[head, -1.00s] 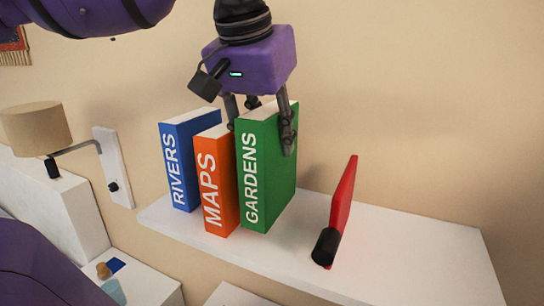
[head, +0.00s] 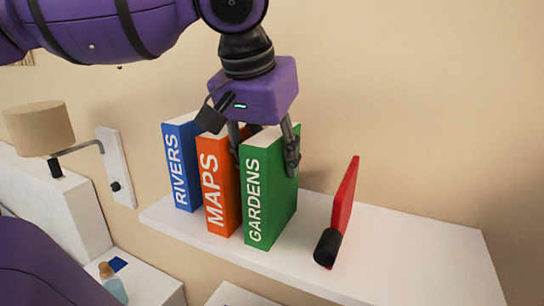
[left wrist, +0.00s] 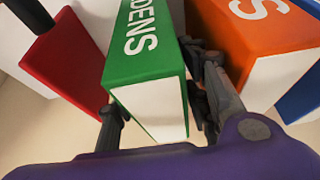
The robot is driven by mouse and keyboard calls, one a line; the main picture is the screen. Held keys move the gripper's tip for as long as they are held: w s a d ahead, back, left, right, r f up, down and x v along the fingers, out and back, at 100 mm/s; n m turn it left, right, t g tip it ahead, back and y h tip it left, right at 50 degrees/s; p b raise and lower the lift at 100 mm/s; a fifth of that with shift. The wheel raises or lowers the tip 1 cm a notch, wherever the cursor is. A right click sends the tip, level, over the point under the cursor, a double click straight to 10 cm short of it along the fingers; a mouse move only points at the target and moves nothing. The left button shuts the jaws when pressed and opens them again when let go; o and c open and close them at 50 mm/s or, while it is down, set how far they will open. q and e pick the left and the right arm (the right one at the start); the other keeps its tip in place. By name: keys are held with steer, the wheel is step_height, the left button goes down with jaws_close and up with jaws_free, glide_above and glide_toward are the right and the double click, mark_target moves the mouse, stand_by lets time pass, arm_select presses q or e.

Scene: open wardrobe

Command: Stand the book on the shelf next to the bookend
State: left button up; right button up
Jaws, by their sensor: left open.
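My left gripper (head: 265,152) is over the green book from above, open, with one finger on each side. In the left wrist view the green book (left wrist: 145,50) lies between the fingers, with the bookend (left wrist: 65,60) to the left. My right gripper is not in view.
The blue RIVERS book (head: 182,165) stands left of the orange one. The left finger beside MAPS has little room. The shelf right of the bookend is clear. A wall lamp (head: 40,130) and a lower surface with a small bottle (head: 112,285) are at the left.

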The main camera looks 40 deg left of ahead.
arm_select(q)
steer(key=p+v, duration=0.1)
steer(key=v, duration=1.1)
steer(key=shift+s+r, duration=0.1)
steer(key=shift+r, duration=0.05)
